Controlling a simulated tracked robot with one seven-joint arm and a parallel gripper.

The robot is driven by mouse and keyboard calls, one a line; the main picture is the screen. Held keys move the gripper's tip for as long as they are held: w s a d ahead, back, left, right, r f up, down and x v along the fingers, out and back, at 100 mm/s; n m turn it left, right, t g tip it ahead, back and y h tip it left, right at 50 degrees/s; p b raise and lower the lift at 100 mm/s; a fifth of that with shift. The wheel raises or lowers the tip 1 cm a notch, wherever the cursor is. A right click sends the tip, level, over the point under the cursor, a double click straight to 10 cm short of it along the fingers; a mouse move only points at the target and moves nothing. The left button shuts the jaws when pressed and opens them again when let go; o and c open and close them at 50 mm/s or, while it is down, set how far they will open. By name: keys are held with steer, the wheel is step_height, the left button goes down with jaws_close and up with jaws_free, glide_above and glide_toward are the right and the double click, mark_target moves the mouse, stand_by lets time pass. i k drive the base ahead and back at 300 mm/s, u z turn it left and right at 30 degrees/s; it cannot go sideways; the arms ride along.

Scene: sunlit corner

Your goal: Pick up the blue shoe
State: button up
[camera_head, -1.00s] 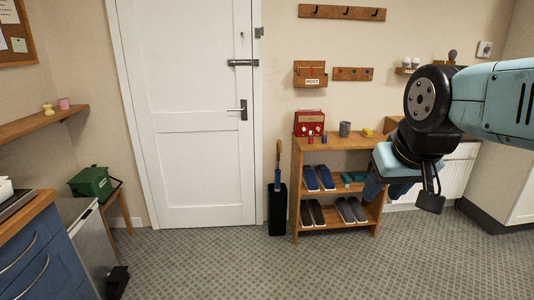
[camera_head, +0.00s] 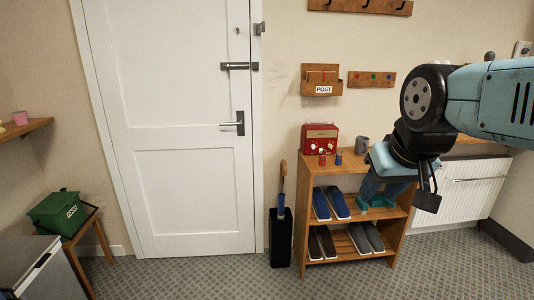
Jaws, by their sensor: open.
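A pair of blue shoes stands on the middle shelf of the wooden shoe rack (camera_head: 312,235). The left blue shoe (camera_head: 321,206) and the right blue shoe (camera_head: 339,205) are side by side. My gripper (camera_head: 384,194) hangs in front of the right part of the rack, to the right of the blue shoes and apart from them in the picture. Its fingers point down and are open, with nothing seen between them. Teal-green shoes (camera_head: 374,202) on the same shelf are partly hidden behind my gripper.
Brown shoes (camera_head: 321,243) and grey shoes (camera_head: 366,238) stand on the bottom shelf. A red box (camera_head: 320,138) and a grey cup (camera_head: 361,145) are on top. A black umbrella stand (camera_head: 280,239) is close left of the rack. The floor (camera_head: 215,277) in front is clear.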

mark_target(319, 205)
steer(key=z, duration=0.05)
steer(key=i, duration=1.3)
steer(key=u, duration=0.6)
